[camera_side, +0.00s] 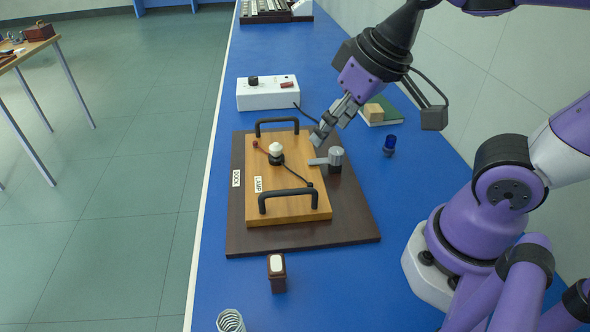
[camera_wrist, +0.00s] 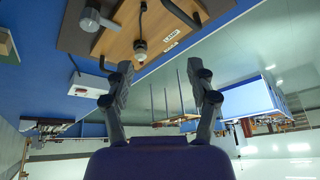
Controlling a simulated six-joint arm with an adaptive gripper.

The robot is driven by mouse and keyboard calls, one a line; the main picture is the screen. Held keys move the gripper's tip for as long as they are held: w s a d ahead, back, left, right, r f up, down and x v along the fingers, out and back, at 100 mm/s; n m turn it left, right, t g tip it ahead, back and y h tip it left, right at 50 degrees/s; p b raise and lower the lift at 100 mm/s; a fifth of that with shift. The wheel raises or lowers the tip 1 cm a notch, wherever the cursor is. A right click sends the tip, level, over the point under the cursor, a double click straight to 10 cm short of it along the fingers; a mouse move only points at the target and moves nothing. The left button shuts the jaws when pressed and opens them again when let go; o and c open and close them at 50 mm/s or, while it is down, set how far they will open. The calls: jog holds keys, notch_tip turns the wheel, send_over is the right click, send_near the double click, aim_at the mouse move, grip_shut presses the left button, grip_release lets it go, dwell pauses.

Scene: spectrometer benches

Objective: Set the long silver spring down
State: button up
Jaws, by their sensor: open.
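A silver coil spring (camera_side: 230,320) stands on the blue bench at the bottom edge of the side view, partly cut off by the frame. It does not show in the wrist view. My gripper (camera_side: 320,134) is well away from it, above the right edge of the wooden lamp board, near the grey lever. In the wrist view my gripper (camera_wrist: 160,72) has its two fingers spread apart with nothing between them.
The wooden lamp board (camera_side: 270,212) with two black handles sits on a dark base plate (camera_side: 350,232). A grey lever (camera_side: 335,157), brown-and-white block (camera_side: 277,273), blue knob-like piece (camera_side: 389,145), green book (camera_side: 392,119) and white box (camera_side: 268,96) stand around.

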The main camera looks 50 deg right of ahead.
jog(key=shift+o, duration=0.5)
jog(key=d, duration=0.1)
jog(key=s+d, duration=0.1)
jog(key=shift+s+d+f+t+h, duration=0.15)
jog(key=shift+s+d+t+h, duration=0.15)
jog(key=shift+d+t, duration=0.1)
jog(key=shift+w, duration=0.1)
jog(key=m+g+y, duration=1.1)
jog(key=m+y, duration=0.2)
send_near(231, 314)
jog(key=a, duration=0.1)
jog(key=x, duration=0.4)
jog(key=shift+a, duration=0.25)
jog(key=x, duration=0.5)
jog(key=shift+s+f, duration=0.25)
jog(key=shift+s, duration=0.15)
jog(key=shift+h, duration=0.3)
jog(key=c, duration=1.1)
